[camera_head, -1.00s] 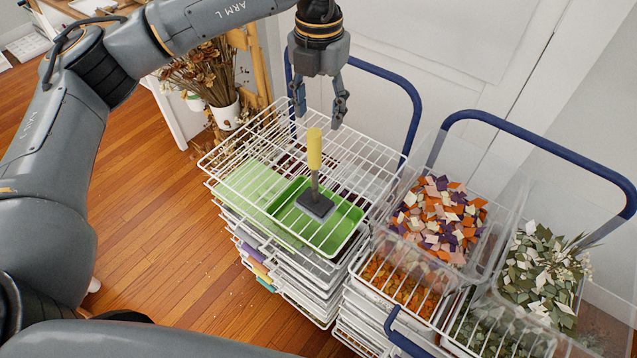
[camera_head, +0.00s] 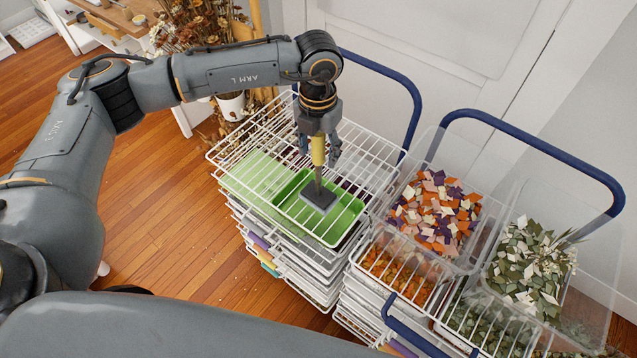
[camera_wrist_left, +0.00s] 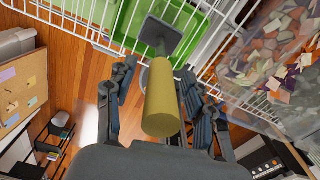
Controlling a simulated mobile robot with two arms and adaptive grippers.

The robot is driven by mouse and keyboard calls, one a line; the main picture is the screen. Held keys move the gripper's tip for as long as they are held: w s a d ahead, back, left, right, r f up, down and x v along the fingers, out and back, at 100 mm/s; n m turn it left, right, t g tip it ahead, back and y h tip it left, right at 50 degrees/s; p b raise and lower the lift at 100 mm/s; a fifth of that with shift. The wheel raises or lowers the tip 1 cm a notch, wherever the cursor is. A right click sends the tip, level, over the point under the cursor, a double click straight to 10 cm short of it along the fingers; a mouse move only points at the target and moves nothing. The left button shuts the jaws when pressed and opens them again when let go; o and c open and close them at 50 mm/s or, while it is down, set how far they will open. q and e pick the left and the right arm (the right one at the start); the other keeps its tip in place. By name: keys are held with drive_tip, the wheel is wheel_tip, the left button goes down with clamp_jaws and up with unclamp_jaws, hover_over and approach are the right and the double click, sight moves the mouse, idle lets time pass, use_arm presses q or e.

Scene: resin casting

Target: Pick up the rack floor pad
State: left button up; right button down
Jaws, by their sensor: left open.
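The rack floor pad has a yellow handle (camera_head: 318,151), a thin shaft and a dark square foot (camera_head: 319,197). It stands upright in the head view, its foot over the green tray (camera_head: 287,190) on top of the left wire rack. In the left wrist view the yellow handle (camera_wrist_left: 161,100) rises between the fingers, with the grey foot (camera_wrist_left: 160,35) beyond. My left gripper (camera_head: 319,150) is open, pointing down, with its fingers on either side of the handle's top. A gap shows between handle and fingers in the wrist view (camera_wrist_left: 163,100). My right gripper is not in view.
The wire rack (camera_head: 245,133) stands on a stack of white racks. To its right are a clear bin of coloured chips (camera_head: 436,212) and a bin of green leaves (camera_head: 532,262). Blue cart handles (camera_head: 385,70) rise behind. Dried flowers (camera_head: 190,35) stand at the back left.

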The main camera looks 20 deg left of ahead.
use_arm(q)
clamp_jaws()
drive_tip(key=shift+r, duration=0.1)
drive_tip(key=shift+r, duration=0.1)
